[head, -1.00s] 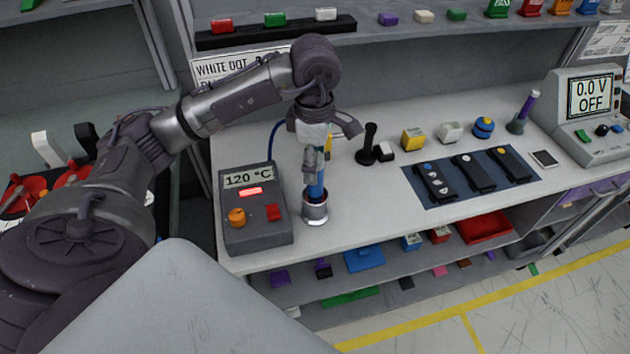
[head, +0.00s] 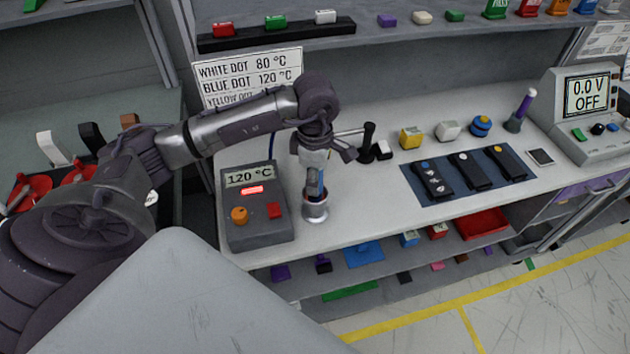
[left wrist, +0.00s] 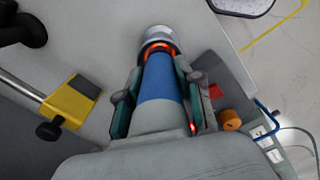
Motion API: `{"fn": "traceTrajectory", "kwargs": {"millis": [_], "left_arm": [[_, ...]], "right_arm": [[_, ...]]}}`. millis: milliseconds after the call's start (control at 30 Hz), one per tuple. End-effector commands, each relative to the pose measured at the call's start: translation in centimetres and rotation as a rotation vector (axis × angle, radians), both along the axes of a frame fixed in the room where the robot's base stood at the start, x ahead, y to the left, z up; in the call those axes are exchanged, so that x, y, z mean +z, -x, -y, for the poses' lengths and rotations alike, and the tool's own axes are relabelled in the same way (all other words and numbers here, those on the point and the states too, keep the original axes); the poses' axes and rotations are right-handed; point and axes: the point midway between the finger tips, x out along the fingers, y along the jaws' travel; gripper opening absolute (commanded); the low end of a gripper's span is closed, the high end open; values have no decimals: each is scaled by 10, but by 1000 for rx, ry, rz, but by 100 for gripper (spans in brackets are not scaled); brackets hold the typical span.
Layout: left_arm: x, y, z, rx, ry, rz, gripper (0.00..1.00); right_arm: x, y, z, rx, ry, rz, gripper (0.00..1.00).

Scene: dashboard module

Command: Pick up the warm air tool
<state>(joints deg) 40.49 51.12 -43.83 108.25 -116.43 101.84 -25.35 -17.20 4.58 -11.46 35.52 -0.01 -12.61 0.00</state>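The warm air tool (head: 316,186) has a blue body and stands upright in a round metal holder (head: 316,211) beside the grey station (head: 250,205), which reads 120 °C. In the left wrist view the tool (left wrist: 160,82) lies between my left gripper's fingers (left wrist: 155,100), its far end in the holder with an orange glowing ring. My left gripper (head: 314,165) is around the tool from above, with one finger on each side. I cannot tell whether the pads press on it. My right gripper is not in view.
A yellow piece (left wrist: 72,101) with a metal rod and dark knob stands close beside my left gripper. A black stand (head: 368,137) and coloured blocks are to the right. A blue mat (head: 418,190) bears several black modules. A sign (head: 250,75) stands behind my arm.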

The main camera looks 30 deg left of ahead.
Motion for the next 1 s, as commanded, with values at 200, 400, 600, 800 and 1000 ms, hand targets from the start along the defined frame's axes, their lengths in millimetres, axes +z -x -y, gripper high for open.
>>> {"fn": "traceTrajectory", "kwargs": {"millis": [200,400,600,800,1000], "left_arm": [[1,0,0,0,1,1,1],[7,-1,0,1,1,5,1],[42,-2,0,1,1,9,1],[81,-2,0,1,1,8,1],[107,-1,0,1,1,4,1]], "right_arm": [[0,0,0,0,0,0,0],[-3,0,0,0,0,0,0],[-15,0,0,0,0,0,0],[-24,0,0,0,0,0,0],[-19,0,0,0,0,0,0]]}}
